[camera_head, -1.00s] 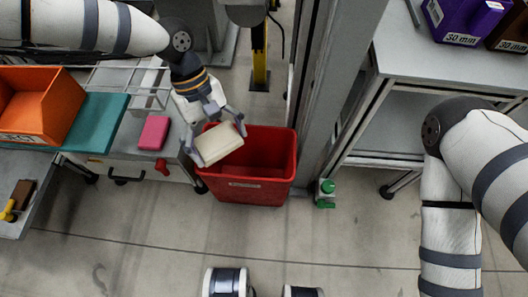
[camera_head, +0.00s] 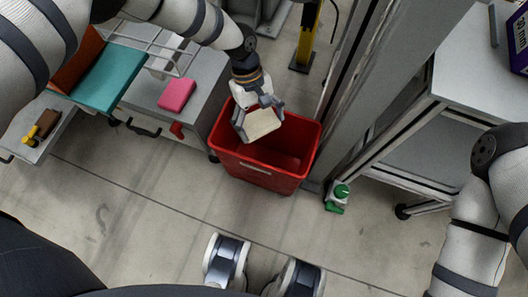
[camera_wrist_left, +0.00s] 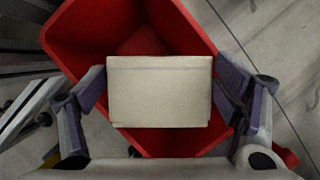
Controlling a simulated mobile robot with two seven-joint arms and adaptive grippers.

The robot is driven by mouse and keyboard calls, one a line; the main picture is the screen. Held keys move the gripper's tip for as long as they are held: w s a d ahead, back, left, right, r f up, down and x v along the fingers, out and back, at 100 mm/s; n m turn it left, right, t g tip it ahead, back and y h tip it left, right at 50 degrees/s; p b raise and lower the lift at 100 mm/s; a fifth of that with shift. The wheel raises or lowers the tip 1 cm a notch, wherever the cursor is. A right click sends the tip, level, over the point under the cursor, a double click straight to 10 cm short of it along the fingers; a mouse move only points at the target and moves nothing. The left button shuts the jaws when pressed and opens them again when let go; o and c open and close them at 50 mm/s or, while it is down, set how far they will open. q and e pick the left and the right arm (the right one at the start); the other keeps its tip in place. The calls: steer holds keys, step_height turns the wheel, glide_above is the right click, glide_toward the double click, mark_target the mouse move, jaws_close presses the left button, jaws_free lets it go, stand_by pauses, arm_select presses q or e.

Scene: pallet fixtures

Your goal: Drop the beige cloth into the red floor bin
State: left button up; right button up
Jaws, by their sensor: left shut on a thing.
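The beige cloth (camera_head: 258,124) is a folded, flat block. My left gripper (camera_head: 260,116) is shut on it and holds it over the left part of the red floor bin's opening. In the left wrist view the cloth (camera_wrist_left: 160,92) sits between the two fingers, with the red bin (camera_wrist_left: 80,35) behind and below it. The red floor bin (camera_head: 262,174) stands on the floor, and the part of its inside that shows is bare red. My right gripper is out of view; only part of my right arm shows at the right.
A grey bench at the left holds a pink block (camera_head: 177,94), a wire rack (camera_head: 135,38) and a teal board (camera_head: 112,78). A grey post stands right of the bin. A green-topped object (camera_head: 338,196) lies on the floor nearby. The floor in front is clear.

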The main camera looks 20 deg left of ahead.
arm_select(q)
steer(key=o, duration=1)
steer(key=shift+r, duration=0.1)
steer(key=shift+o, duration=0.2)
steer(key=v, duration=1.2)
